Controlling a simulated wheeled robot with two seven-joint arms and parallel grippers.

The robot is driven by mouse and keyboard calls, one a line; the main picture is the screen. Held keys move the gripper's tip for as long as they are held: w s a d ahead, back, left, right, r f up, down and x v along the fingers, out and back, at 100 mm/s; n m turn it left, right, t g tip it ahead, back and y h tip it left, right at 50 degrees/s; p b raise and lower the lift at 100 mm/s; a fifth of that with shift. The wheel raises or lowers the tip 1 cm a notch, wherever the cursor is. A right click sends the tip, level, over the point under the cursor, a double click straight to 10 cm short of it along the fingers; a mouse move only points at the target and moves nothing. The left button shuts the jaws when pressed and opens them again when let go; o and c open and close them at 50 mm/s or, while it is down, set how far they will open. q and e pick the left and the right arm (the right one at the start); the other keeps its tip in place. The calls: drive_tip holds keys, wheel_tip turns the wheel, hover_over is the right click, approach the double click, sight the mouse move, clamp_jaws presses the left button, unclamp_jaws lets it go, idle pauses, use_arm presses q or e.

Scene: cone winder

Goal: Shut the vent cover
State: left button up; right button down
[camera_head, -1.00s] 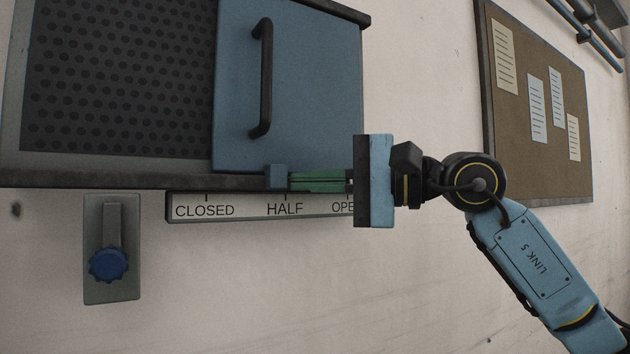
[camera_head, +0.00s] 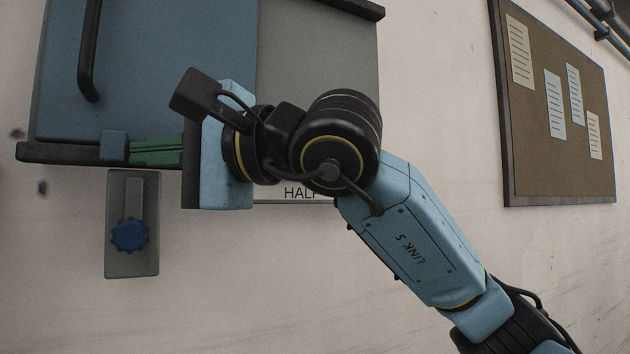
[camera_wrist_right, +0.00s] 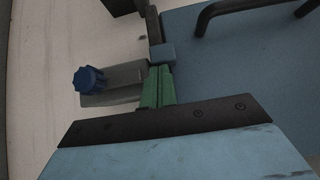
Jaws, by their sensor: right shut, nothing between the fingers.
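The blue vent cover (camera_head: 160,60) with its black bar handle (camera_head: 88,50) is at the left in the head view. No perforated grille shows; a plain grey panel (camera_head: 315,50) shows right of the cover. A small blue tab (camera_head: 113,146) sits at the cover's lower edge on the dark rail (camera_head: 60,153). My right gripper (camera_head: 134,151) has its green fingers shut and empty, their tips against the tab's right side. The wrist view also shows the tab (camera_wrist_right: 162,53) at the fingertips (camera_wrist_right: 156,68). My left gripper is not in view.
Below the rail, a grey plate (camera_head: 120,262) with a blue knob (camera_head: 130,235) is on the wall. A cork board (camera_head: 550,175) with papers hangs at right.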

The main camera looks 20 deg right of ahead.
drive_tip(key=shift+a, duration=0.35)
drive_tip(key=shift+s, duration=0.1)
drive_tip(key=w+d+b+v, duration=0.2)
drive_tip(key=v, duration=1.1)
drive_tip(key=shift+w+b, duration=0.15)
drive_tip(key=shift+b, duration=0.25)
